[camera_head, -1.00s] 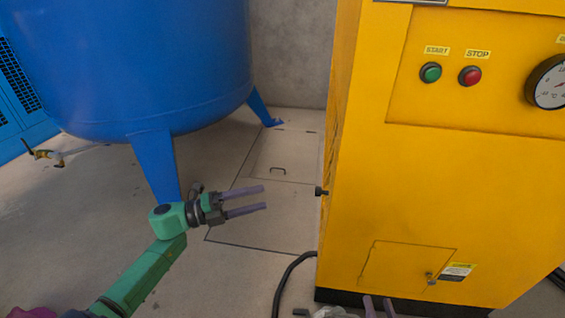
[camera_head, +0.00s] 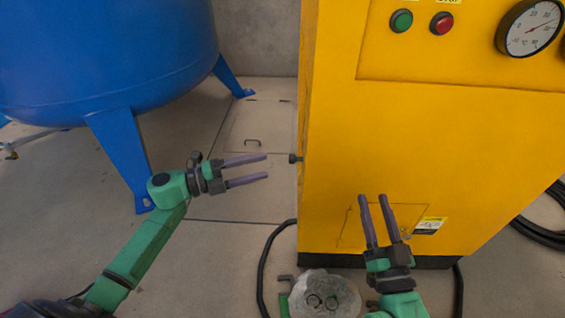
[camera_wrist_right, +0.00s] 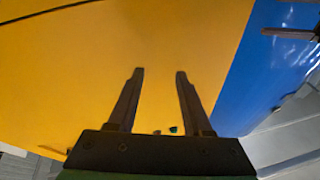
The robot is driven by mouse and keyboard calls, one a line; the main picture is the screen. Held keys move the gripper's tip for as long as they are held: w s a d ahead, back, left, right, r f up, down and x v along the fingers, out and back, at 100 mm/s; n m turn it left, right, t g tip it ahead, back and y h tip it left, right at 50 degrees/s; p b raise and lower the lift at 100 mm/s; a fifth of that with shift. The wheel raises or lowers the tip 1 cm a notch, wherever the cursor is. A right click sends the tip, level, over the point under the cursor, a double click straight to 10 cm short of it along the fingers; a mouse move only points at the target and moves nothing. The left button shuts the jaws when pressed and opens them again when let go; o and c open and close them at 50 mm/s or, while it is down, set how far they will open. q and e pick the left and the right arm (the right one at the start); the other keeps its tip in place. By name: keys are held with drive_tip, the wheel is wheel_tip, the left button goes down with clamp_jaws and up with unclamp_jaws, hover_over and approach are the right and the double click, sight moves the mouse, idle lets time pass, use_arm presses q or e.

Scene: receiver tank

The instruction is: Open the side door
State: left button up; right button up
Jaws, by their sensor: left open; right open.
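The yellow cabinet (camera_head: 440,130) fills the right half of the head view. Its left side face (camera_head: 308,100) shows only as a narrow strip, with a small dark knob (camera_head: 294,158) sticking out. The side door's outline cannot be made out there. A small panel (camera_head: 380,236) is outlined low on the front. My left gripper (camera_head: 267,168) is open and empty, pointing right, just left of the knob in the picture. My right gripper (camera_head: 373,198) is open and empty, seen in front of the small panel. In the right wrist view, the open right fingers (camera_wrist_right: 160,72) show against yellow.
A blue tank (camera_head: 110,60) on legs stands at the left. A floor hatch (camera_head: 260,125) with a handle lies behind my left gripper. A black cable (camera_head: 264,270) curves along the floor beside the cabinet. Black hose (camera_head: 540,230) lies at the right.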

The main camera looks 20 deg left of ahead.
use_arm(q)
drive_tip(key=b+x, duration=0.1)
drive_tip(key=x, duration=0.6)
clamp_jaws()
use_arm(e)
wheel_tip(320, 180, up, 17)
drive_tip(key=s+d+n+t+y, duration=0.1)
drive_tip(key=d+t+y, duration=0.1)
drive_tip(key=t, duration=0.3)
drive_tip(key=shift+d+n, duration=0.15)
drive_tip(key=shift+n, duration=0.25)
drive_tip(key=shift+s, duration=0.15)
